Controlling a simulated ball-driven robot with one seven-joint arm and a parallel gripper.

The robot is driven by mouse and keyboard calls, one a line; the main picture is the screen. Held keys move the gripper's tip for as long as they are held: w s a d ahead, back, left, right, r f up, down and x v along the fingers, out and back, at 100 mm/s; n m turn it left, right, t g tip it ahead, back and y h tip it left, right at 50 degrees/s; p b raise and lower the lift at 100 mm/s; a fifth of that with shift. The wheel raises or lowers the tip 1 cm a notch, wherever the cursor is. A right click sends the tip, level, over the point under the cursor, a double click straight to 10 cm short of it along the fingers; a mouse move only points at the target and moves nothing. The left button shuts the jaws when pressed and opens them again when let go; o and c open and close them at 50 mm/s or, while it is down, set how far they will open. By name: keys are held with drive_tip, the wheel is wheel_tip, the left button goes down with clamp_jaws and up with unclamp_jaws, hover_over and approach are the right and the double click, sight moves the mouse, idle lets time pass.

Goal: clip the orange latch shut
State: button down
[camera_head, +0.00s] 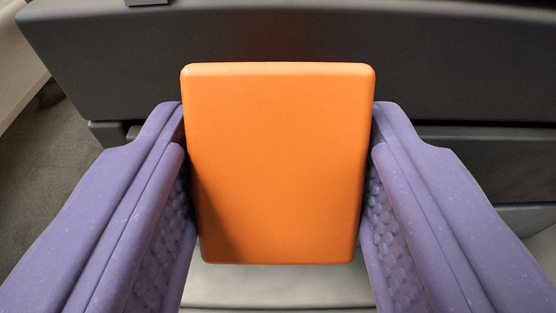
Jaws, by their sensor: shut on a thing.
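The orange latch (278,165) is a flat plate with rounded edges, close to the camera and in the middle of the view. My gripper (279,140) has two purple fingers with textured inner pads, one on each side of the latch. It is shut on the latch by its left and right edges. The latch hides whatever lies straight behind it, so I cannot tell how it meets the part there.
A dark grey panel (440,65) spans the upper view behind the latch, with ledges below it at right. A light grey surface (277,285) shows under the latch. A grey floor (48,160) shows at left.

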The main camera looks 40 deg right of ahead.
drive_tip(key=g+p, duration=0.1)
drive_tip(key=r+y+p, duration=0.1)
drive_tip(key=w+r+g+y+p, duration=0.1)
drive_tip(key=shift+d+r+g, duration=0.25)
drive_tip(key=shift+d+g, duration=0.05)
drive_tip(key=shift+d, duration=0.05)
drive_tip(key=shift+w+d+r+g+y+p, duration=0.25)
drive_tip(key=shift+w+r+g+y+p, duration=0.15)
drive_tip(key=shift+g, duration=0.25)
drive_tip(key=shift+w+d+r+g+y+p, duration=0.15)
drive_tip(key=shift+w+d+g+y+p, duration=0.15)
drive_tip(key=shift+g+y, duration=0.3)
drive_tip(key=shift+a, duration=0.1)
drive_tip(key=c, duration=0.5)
unclamp_jaws()
drive_tip(key=shift+c, duration=0.2)
drive_tip(key=p+v, duration=0.3)
drive_tip(key=v, duration=0.4)
drive_tip(key=shift+a+r, duration=0.15)
drive_tip(key=shift+r, duration=0.2)
drive_tip(key=shift+s, duration=0.15)
